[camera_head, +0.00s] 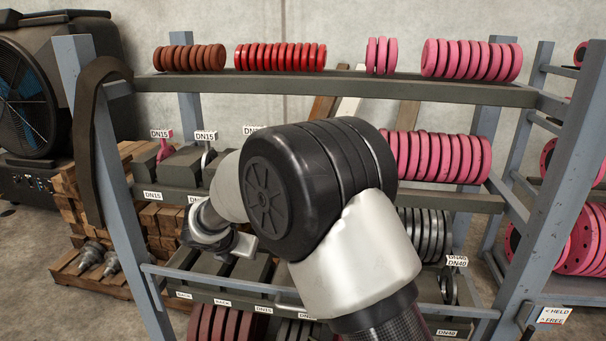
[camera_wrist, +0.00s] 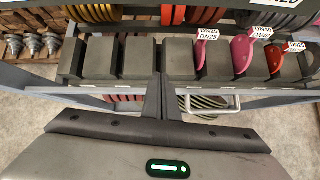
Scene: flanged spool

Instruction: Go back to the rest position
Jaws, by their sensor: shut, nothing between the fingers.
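My gripper (camera_wrist: 158,82) shows in the wrist view with its two dark fingers together and nothing between them. The fingertips are in front of a shelf of grey slotted blocks (camera_wrist: 131,59). Two pink flanges (camera_wrist: 242,54) and a red-orange flange (camera_wrist: 274,57) stand in slots to the right of the fingers. In the head view my arm is in front of the rack (camera_head: 330,91) and hides much of its middle. I cannot make out the fingertips there.
Red discs (camera_head: 280,57) and pink discs (camera_head: 471,60) stand on the top shelf. A blue-grey post (camera_head: 547,225) is right of my arm. Wooden pallets (camera_head: 80,258) and a large fan (camera_head: 25,95) are at the left. Bare floor (camera_wrist: 30,112) shows below the shelf.

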